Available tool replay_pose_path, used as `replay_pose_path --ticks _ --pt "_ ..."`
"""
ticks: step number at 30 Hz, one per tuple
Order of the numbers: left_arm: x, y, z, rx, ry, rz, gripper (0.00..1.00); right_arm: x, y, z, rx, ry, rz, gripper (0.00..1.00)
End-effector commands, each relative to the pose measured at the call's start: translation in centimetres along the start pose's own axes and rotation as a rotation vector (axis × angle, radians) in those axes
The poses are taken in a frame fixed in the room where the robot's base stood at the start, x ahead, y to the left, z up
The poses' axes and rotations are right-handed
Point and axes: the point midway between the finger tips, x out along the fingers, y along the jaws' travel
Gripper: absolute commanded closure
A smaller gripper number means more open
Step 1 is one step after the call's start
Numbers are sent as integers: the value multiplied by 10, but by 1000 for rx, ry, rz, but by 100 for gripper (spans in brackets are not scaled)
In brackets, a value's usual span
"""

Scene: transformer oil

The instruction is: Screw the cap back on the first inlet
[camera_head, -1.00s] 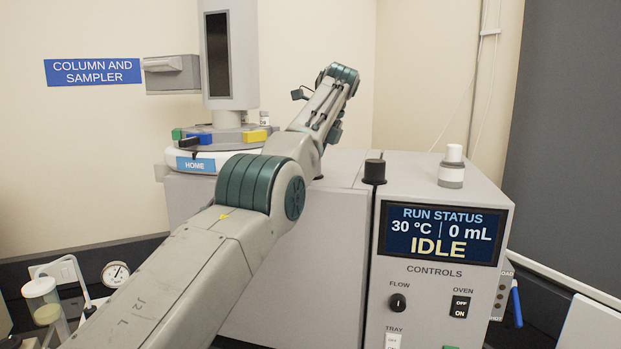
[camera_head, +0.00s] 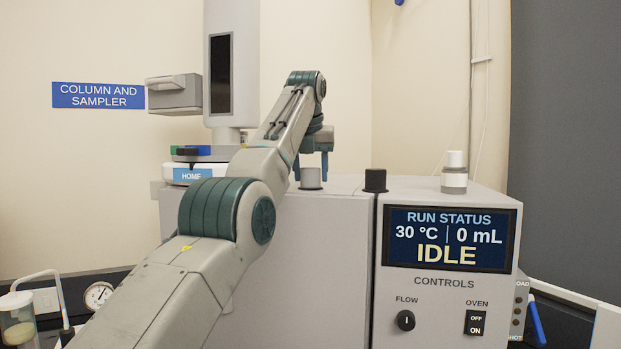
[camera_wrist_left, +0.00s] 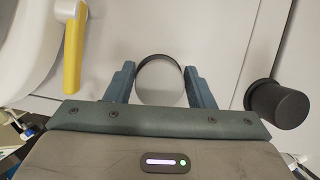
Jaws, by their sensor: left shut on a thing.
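My left gripper (camera_head: 311,168) points down over the top of the grey cabinet, with its two blue fingers on either side of a short grey cylinder (camera_head: 311,179), which looks like the cap. In the left wrist view the fingers (camera_wrist_left: 160,84) are shut on this round, light grey piece (camera_wrist_left: 160,88), which has a dark rim at its upper edge. The cylinder appears upright above a wider base; I cannot tell how it is seated. A black cylindrical cap (camera_head: 375,180) stands to its right, also visible in the left wrist view (camera_wrist_left: 278,105). My right gripper is not in view.
The screen (camera_head: 448,238) reads IDLE.

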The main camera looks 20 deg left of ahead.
Motion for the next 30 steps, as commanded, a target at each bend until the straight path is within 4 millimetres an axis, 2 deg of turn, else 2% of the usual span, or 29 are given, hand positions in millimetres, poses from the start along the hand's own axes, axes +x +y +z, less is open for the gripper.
replay_pose_path --ticks 5,6,9,19,30 --pt "0 0 0 2 1 1 83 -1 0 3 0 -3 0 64" --pt "0 0 0 1 1 1 45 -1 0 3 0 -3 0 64" --pt "0 0 0 0 1 1 26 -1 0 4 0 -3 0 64" --pt "-1 -1 1 -42 1 21 26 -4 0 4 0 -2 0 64" --pt "-6 0 3 -526 6 220 26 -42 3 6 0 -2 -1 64"
